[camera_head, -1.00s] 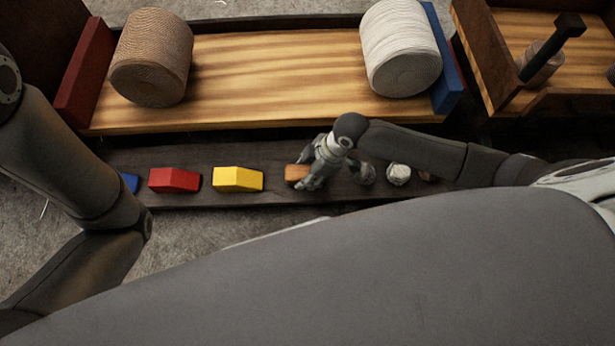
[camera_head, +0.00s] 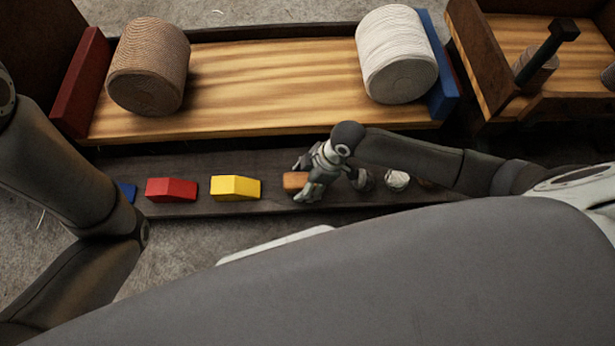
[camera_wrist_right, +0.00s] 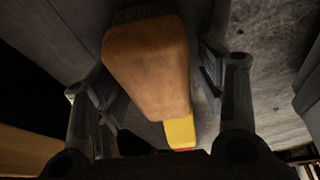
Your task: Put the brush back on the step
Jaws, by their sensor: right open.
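The brush shows as an orange-brown wooden block (camera_head: 294,181) on the dark step (camera_head: 270,160), just right of the yellow block. My right gripper (camera_head: 303,182) is at its right end. In the right wrist view the brush's wooden body (camera_wrist_right: 150,65) lies between the two open fingers (camera_wrist_right: 160,100), with a dark edge, perhaps bristles, at its far end. I see gaps between it and the fingers. I cannot tell if its underside rests on the step. My left arm is at the left edge of the head view; its gripper is not in view.
A yellow block (camera_head: 236,187), a red block (camera_head: 171,189) and a blue block (camera_head: 126,192) line the step to the left. A pale ball (camera_head: 397,180) sits right of my gripper. Behind is a wooden bench (camera_head: 270,85) with a brown rope spool (camera_head: 149,66) and a white one (camera_head: 396,54).

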